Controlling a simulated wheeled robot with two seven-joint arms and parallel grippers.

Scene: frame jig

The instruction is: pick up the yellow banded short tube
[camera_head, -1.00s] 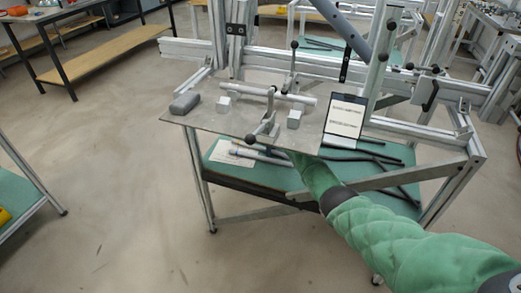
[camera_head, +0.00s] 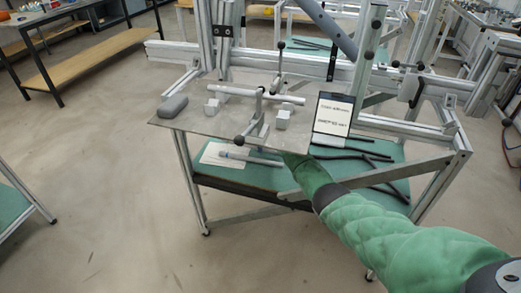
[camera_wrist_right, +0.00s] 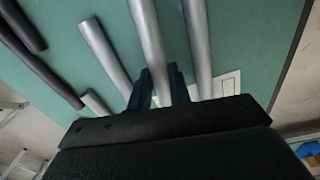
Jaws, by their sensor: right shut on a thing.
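In the right wrist view my right gripper (camera_wrist_right: 161,78) has its two dark blue fingers closed around a silver-grey tube (camera_wrist_right: 149,35) over a green surface. No yellow band shows on this tube, so I cannot tell whether it is the yellow banded short tube. In the head view the green right arm (camera_head: 365,215) reaches in from the lower right to the green lower shelf (camera_head: 262,182). Its gripper is hidden there beneath the clear plate. A grey tube with a bluish end (camera_head: 248,158) lies on that shelf. My left gripper is not in view.
Other grey tubes (camera_wrist_right: 198,40) (camera_wrist_right: 105,50) and dark rods (camera_wrist_right: 40,65) lie close beside the held one. The clear plate (camera_head: 190,122) overhangs the shelf and carries a clamp and blocks. A frame leg and diagonal bar (camera_head: 425,168) stand at the right.

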